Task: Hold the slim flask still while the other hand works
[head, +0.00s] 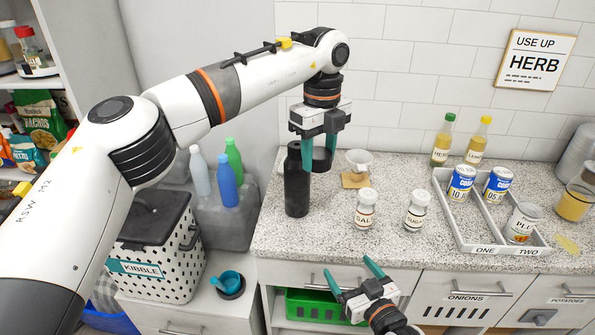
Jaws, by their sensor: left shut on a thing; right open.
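The slim flask (297,190) is black and stands upright on the speckled counter, left of the salt shaker. My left gripper (319,158) is above the counter at the flask's upper right, pointing down. Its teal fingers are shut on a dark, round, cup-like piece (321,159); one finger is right beside the flask. I cannot tell whether this piece is joined to the flask. My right gripper (352,274) is open and empty, low at the counter's front edge, well apart from the flask.
Salt (365,210) and sugar (417,212) shakers stand right of the flask. A small clear vessel (358,160) is behind them. Two bottles (442,142) stand near the wall. A kibble bin (158,250) is lower left.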

